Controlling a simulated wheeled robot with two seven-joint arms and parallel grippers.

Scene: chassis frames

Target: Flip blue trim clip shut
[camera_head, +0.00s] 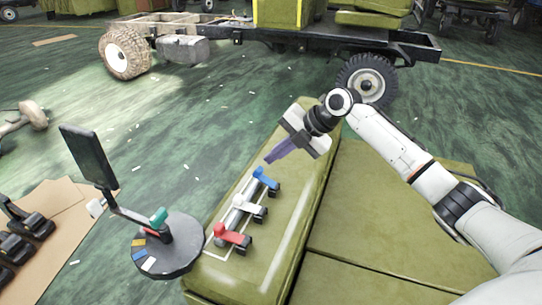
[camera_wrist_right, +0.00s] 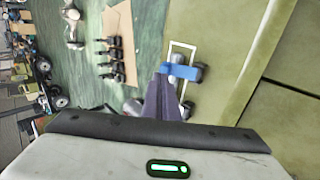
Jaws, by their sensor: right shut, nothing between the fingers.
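The blue trim clip (camera_head: 265,180) is the farthest of three clips in a row on the green box top; a white clip (camera_head: 247,205) and a red clip (camera_head: 233,238) stand nearer. The blue clip also shows in the right wrist view (camera_wrist_right: 181,72), just beyond the fingertips. My right gripper (camera_head: 268,160) is shut and empty, its dark purple fingers just above and behind the blue clip; in the right wrist view its fingers (camera_wrist_right: 160,82) point at the clip's left end. I cannot tell whether the fingers touch it. My left gripper is not in view.
The long green box (camera_head: 300,215) carries the clips inside a white outline. A round dark stand (camera_head: 165,262) with a screen (camera_head: 88,155) and a teal lever is at the left. A truck chassis (camera_head: 300,38) stands behind. The box top right of the clips is clear.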

